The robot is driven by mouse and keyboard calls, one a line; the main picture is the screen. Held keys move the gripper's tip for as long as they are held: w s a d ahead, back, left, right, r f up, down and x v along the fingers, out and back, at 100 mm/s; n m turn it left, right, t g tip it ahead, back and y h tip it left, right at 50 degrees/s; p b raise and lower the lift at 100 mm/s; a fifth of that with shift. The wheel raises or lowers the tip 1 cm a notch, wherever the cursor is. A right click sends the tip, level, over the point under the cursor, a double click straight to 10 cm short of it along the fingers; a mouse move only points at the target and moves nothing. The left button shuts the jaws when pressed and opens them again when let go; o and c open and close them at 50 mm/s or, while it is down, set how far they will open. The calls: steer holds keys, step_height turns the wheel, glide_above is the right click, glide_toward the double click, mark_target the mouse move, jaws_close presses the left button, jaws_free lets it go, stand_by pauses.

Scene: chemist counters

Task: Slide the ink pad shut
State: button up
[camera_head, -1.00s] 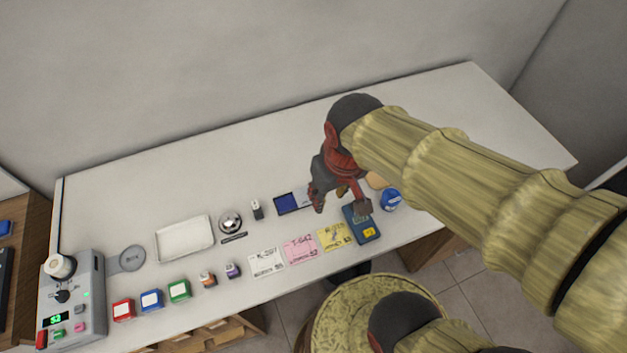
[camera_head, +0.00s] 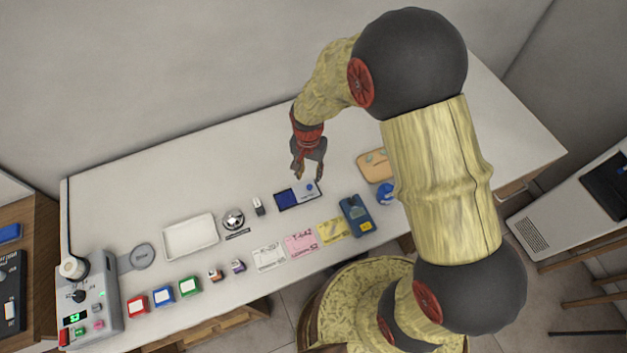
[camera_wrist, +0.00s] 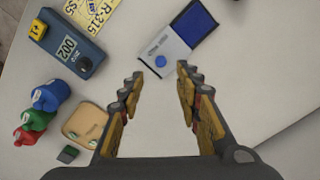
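The ink pad (camera_head: 285,199) lies on the white counter, with its dark blue pad face uncovered. Its light grey sliding cover (camera_head: 306,187) with a round blue knob sits at the right end of the pad. In the wrist view the blue pad face (camera_wrist: 194,22) and the grey cover (camera_wrist: 166,47) lie just beyond the fingertips, the knob (camera_wrist: 160,61) nearest. My gripper (camera_head: 308,178) is at the cover's end of the pad. The wrist view shows its two fingers (camera_wrist: 160,82) spread wide with only bare counter between them. I cannot tell whether a finger touches the cover.
A blue device (camera_head: 356,215) marked 002, a tan pad (camera_head: 374,166) and paper slips (camera_head: 300,243) lie nearby. A small white-and-black item (camera_head: 258,206), a bell (camera_head: 233,219) and a white tray (camera_head: 190,236) stand to the left. The counter behind is clear.

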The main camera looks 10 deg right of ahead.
mark_target(309, 186)
steer(key=shift+w+f, duration=0.1)
steer(key=shift+f, duration=0.35)
step_height(309, 186, down, 7)
steer(key=shift+r, duration=0.1)
steer(key=shift+c, duration=1.2)
jaws_close()
